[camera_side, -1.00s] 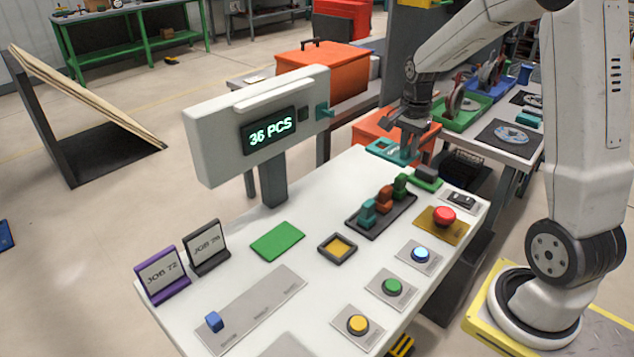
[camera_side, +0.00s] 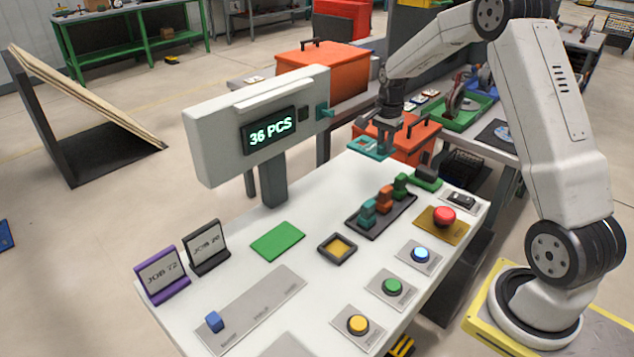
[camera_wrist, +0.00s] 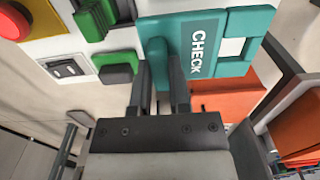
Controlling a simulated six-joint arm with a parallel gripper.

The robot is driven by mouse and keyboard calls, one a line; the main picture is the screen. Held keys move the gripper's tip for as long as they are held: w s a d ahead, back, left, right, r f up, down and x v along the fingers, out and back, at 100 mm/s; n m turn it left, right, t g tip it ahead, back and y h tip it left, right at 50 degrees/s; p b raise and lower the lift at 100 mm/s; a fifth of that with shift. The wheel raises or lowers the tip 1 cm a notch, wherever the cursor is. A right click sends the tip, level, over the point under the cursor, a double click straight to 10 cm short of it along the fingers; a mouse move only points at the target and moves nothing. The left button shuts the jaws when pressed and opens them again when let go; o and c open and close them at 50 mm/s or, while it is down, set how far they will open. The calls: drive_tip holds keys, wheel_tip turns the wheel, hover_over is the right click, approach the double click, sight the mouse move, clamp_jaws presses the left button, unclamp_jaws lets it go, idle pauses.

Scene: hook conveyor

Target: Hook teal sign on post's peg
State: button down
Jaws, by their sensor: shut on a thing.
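The teal sign (camera_side: 366,147) is held above the far end of the white table. In the wrist view the sign (camera_wrist: 202,66) shows the word CHECK and a square opening near its right end. My gripper (camera_side: 384,145) is shut on the sign's teal grip; in the wrist view the gripper's two dark fingers (camera_wrist: 160,72) stand either side of it. The teal peg (camera_side: 325,112) sticks out from the right end of the grey display head on the post (camera_side: 273,182). The sign is right of the peg and lower in the picture, apart from it.
The white table (camera_side: 310,222) carries a tray of coloured levers (camera_side: 382,214), a red button (camera_side: 444,216) and other buttons. An orange box (camera_side: 326,72) stands behind the display. Another orange box (camera_side: 414,138) is behind my gripper.

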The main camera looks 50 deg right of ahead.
sight(376, 143)
drive_tip(key=shift+w+d+f, duration=0.25)
drive_tip(key=shift+w+f, duration=0.3)
drive_tip(key=shift+f, duration=0.2)
drive_tip(key=shift+w+d+f, duration=0.25)
drive_tip(key=shift+w+f, duration=0.3)
drive_tip(key=shift+f, duration=0.2)
drive_tip(key=shift+w+d+f, duration=0.25)
drive_tip(key=shift+w+f, duration=0.3)
drive_tip(key=shift+f, duration=0.2)
drive_tip(key=shift+w+d+f, duration=0.15)
drive_tip(key=shift+w+f, duration=0.1)
drive_tip(key=shift+f, duration=0.1)
drive_tip(key=shift+w+d+f, duration=0.1)
drive_tip(key=shift+w+f, duration=0.1)
drive_tip(key=shift+f, duration=1.45)
drive_tip(key=shift+f, duration=0.15)
drive_tip(key=c, duration=0.6)
unclamp_jaws()
drive_tip(key=shift+s+d+r, duration=0.1)
drive_tip(key=shift+s+r, duration=0.05)
drive_tip(key=shift+r, duration=3.75)
